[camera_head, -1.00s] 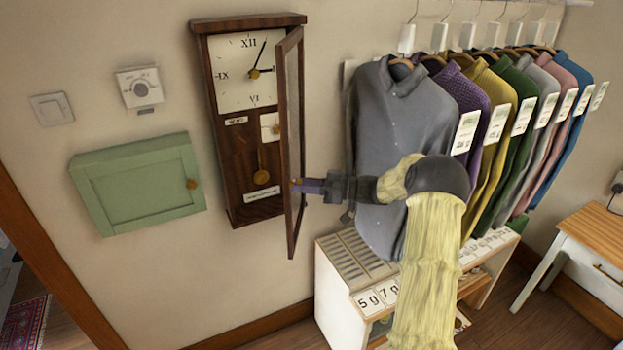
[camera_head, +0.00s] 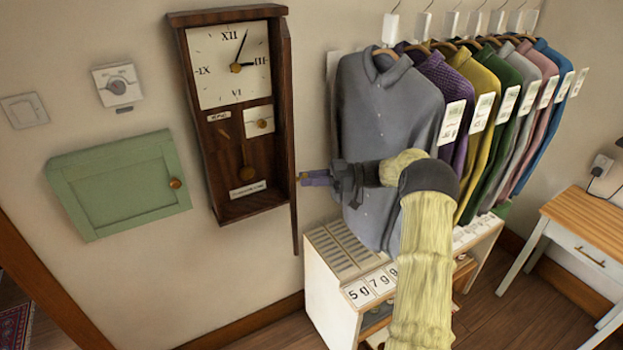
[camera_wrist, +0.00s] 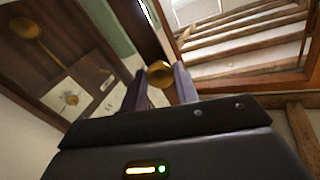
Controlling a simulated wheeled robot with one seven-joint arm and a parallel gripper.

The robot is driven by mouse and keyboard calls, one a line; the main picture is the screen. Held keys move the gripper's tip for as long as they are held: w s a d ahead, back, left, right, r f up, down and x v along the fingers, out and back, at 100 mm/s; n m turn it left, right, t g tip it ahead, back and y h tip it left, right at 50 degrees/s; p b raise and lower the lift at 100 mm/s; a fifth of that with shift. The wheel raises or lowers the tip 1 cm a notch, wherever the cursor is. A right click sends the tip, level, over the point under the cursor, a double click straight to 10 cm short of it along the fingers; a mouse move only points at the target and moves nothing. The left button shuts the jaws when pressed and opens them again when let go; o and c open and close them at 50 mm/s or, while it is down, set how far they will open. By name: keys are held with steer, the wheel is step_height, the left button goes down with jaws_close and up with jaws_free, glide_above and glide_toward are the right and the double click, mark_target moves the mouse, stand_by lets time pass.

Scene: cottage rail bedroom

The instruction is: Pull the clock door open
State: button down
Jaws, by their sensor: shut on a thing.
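The wall clock (camera_head: 224,160) is a tall dark wooden case with a white dial (camera_head: 228,64) and a brass pendulum (camera_head: 246,165). Its narrow door (camera_head: 288,120) stands open on the right side, seen nearly edge-on in the head view. My gripper (camera_head: 304,179) is at the door's lower part, to the right of the case. In the wrist view my gripper (camera_wrist: 160,80) is shut on a round brass knob (camera_wrist: 159,73) between its two fingers. The head view hides most of the knob.
Several shirts (camera_head: 385,140) hang on a rail at the right, with my arm in front of the grey one. A white shelf unit (camera_head: 335,285) stands below. A green wall cabinet (camera_head: 120,187), dial box (camera_head: 118,85) and switch (camera_head: 24,110) are at the left.

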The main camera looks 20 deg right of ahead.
steer(key=c, duration=1.3)
jaws_free()
steer(key=shift+r, duration=0.2)
steer(key=shift+o, duration=1.2)
steer(key=shift+f, duration=0.1)
step_height(320, 180, up, 10)
steer(key=b, duration=0.4)
